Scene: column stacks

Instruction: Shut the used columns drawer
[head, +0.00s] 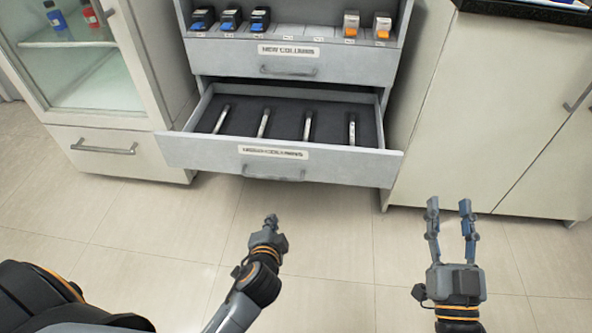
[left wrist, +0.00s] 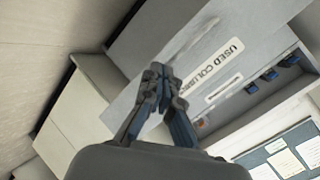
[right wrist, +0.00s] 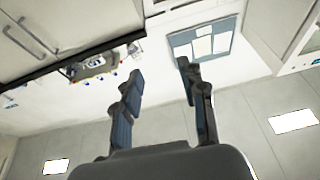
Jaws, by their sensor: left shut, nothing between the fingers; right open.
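The used columns drawer (head: 200,151) is pulled open at the bottom of the middle cabinet in the head view. Several slim metal columns lie on its dark lining. Its front carries a label and a bar handle (head: 273,176). My left gripper (head: 271,218) is shut and empty, in front of and below the drawer front, apart from it. In the left wrist view the gripper (left wrist: 158,72) points toward the drawer front (left wrist: 200,50) with its label. My right gripper (head: 449,203) is open and empty, to the right of the drawer, before the right cabinet.
The new columns drawer (head: 340,64) above is shut, with several small boxes on the shelf over it. A glass-door cabinet (head: 90,60) stands left and a pale cabinet (head: 490,110) right. The tiled floor (head: 330,250) in front is clear.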

